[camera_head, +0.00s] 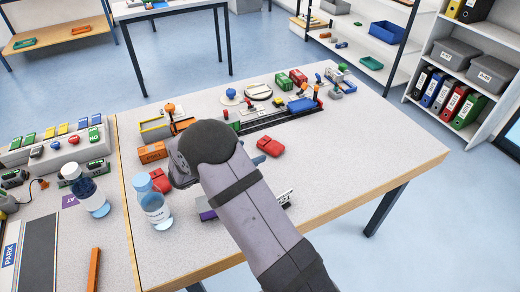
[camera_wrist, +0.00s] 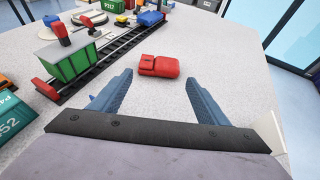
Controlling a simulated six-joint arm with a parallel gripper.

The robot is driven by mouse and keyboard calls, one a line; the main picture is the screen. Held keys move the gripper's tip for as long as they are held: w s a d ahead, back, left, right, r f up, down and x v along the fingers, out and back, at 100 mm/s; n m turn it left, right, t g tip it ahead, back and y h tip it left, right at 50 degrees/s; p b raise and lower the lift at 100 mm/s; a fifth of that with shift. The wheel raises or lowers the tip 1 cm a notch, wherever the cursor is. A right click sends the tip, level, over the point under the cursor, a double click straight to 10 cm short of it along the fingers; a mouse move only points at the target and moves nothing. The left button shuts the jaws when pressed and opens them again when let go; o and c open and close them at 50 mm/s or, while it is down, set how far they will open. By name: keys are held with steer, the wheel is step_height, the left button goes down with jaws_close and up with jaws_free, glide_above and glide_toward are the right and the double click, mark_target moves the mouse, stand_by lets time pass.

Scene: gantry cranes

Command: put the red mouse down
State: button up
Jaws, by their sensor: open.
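The red mouse (camera_wrist: 159,66) lies on the light grey tabletop in the camera_wrist view, just beyond the fingertips and roughly centred between them. A small red block in the camera_head view (camera_head: 271,147) appears to be the same thing, close to the gripper. My gripper (camera_wrist: 160,84) is open, with its two blue fingers apart on either side of an empty gap. No finger appears to touch the mouse. In the camera_head view my arm hides most of the gripper.
A green wagon (camera_wrist: 72,62) stands on a dark track (camera_wrist: 108,52) left of the mouse. Two bottles (camera_head: 90,197) (camera_head: 154,207) stand left of my arm. The tabletop right of the mouse is clear.

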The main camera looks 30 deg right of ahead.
step_height(320, 180, up, 10)
steer(key=w+d+f+n+t+y+b, duration=0.1)
steer(key=w+d+f+n+y, duration=0.1)
steer(key=d+y, duration=0.1)
steer(key=w+d+f+n+t+y+b, duration=0.1)
steer(key=w+d+n+t+y, duration=0.1)
steer(key=w+d+n, duration=0.1)
steer(key=w+d+f+n+t+y+b, duration=0.1)
steer(key=w+d+f+n+y+b, duration=0.1)
steer(key=w+d+n+y, duration=0.1)
steer(key=shift+w+d+f+y, duration=0.1)
steer(key=shift+d+f+y, duration=0.05)
steer(key=shift+d, duration=0.3)
steer(key=shift+w+d+f+y, duration=0.1)
steer(key=shift+d+f+y, duration=0.05)
steer(key=shift+d, duration=0.25)
steer(key=s+d+r+n+t+y+b, duration=0.35)
steer(key=s+r+n+y, duration=0.25)
steer(key=s+n+y, duration=0.4)
steer(key=h, duration=0.1)
glide_toward(273, 145)
steer(key=x, duration=0.3)
steer(key=shift+w+a+f, duration=0.1)
steer(key=shift+w+f, duration=0.15)
steer(key=shift+w, duration=0.1)
steer(key=shift+p+x, duration=0.65)
steer(key=shift+x, duration=3)
steer(key=shift+r, duration=0.1)
